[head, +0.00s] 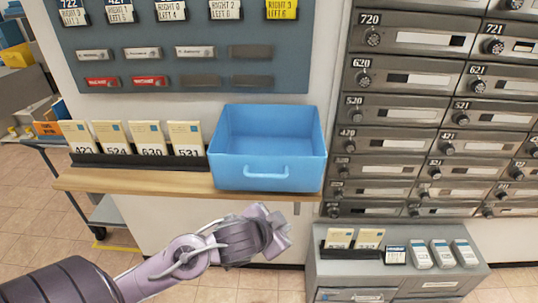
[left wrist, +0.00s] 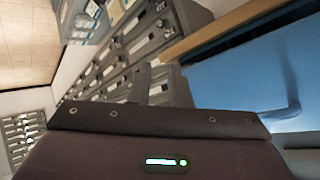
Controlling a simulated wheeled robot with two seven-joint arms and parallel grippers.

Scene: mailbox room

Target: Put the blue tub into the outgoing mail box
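The blue tub (head: 267,168) stands upright at the right end of the wooden shelf (head: 140,184). Its handle faces me, and its inside looks empty. My left gripper (head: 278,232) is in front of and below the tub, apart from it in the head view. My right gripper is not in view. I see nothing marked as the outgoing mail box.
A black rack (head: 140,161) of numbered cards stands left of the tub. A wall of grey mailboxes (head: 420,80) rises at the right. A low grey cabinet (head: 400,268) below it carries cards and small devices. A cart (head: 100,208) stands at the left.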

